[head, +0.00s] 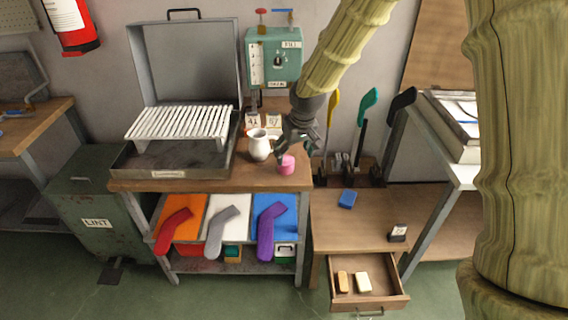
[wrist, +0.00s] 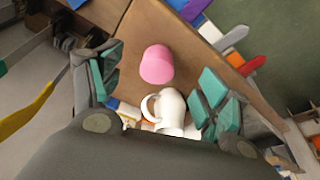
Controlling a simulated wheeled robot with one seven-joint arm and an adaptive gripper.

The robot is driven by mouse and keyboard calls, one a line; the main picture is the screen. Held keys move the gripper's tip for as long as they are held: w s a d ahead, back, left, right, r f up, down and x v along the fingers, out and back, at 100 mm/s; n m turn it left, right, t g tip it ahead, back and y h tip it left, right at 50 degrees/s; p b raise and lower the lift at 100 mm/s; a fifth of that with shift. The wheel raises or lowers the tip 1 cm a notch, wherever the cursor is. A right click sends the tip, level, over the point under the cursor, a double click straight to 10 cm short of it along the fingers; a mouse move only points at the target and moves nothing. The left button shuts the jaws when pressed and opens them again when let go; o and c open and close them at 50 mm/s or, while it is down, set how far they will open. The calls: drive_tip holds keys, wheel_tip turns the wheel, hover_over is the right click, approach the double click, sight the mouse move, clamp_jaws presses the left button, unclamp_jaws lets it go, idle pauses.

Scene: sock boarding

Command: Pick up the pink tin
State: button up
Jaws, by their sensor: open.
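The pink tin (head: 286,165) stands on the wooden top of the workbench (head: 240,180), near its front right corner. In the wrist view the pink tin (wrist: 157,64) lies between and beyond my open fingers, with clear space on both sides. My gripper (head: 292,150) is just above and beside the tin in the head view; it also shows in the wrist view (wrist: 158,90) with its teal finger pads apart and nothing held. A white mug (head: 259,145) stands just left of the tin; in the wrist view the mug (wrist: 170,108) is close below the tin.
A large open grey case with a white slatted rack (head: 180,122) fills the bench's left. A green machine (head: 274,58) and small labelled cards (head: 272,122) stand behind.

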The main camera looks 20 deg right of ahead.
sight(286, 160)
drive_tip(key=shift+w+f, duration=1.5)
drive_tip(key=shift+f, duration=0.2)
drive_tip(key=shift+w+a+p+x, duration=0.15)
drive_tip(key=shift+p+x, duration=0.1)
drive_tip(key=shift+x, duration=0.7)
drive_tip(key=shift+w+a+p+x, duration=0.15)
drive_tip(key=shift+a+p+x, duration=0.1)
drive_tip(key=shift+x, duration=0.7)
drive_tip(key=shift+w+f, duration=0.2)
drive_tip(key=shift+f, duration=0.4)
drive_tip(key=shift+c, duration=0.3)
drive_tip(key=c, duration=1.1)
drive_tip(key=shift+r, duration=0.1)
